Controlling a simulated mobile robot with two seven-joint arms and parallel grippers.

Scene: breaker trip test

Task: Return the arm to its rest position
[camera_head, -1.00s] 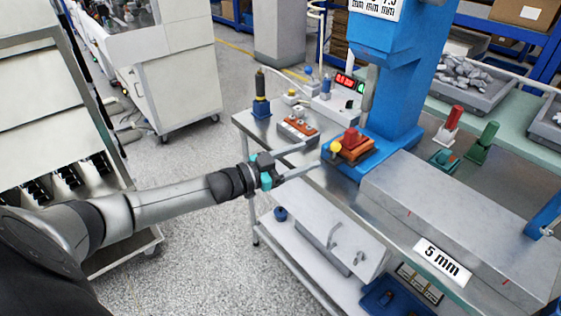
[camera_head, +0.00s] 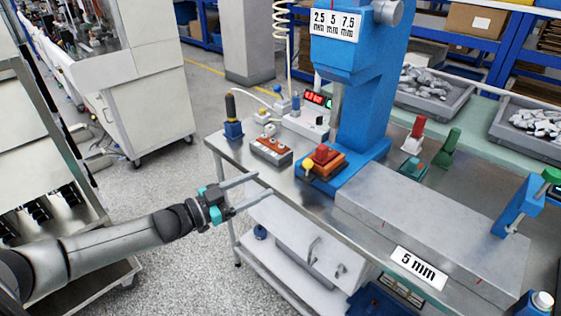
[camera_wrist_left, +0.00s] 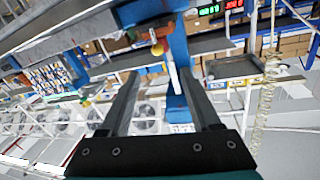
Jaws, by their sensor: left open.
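My left gripper (camera_head: 257,190) is open and empty, its two fingers apart at the front-left edge of the metal bench (camera_head: 330,215). It is to the left of the blue press (camera_head: 365,100), short of the orange fixture with the red block (camera_head: 325,157) and the yellow knob (camera_head: 308,167). In the left wrist view both fingers (camera_wrist_left: 165,95) show with a gap between them, and the yellow knob (camera_wrist_left: 157,50) appears beyond them. My right gripper is not in view.
An orange-and-grey switch box (camera_head: 271,151) and a blue-based tool holder (camera_head: 233,129) stand on the bench's left end. A grey cabinet (camera_head: 155,75) is at the far left. Bare floor (camera_head: 180,180) lies between cabinet and bench.

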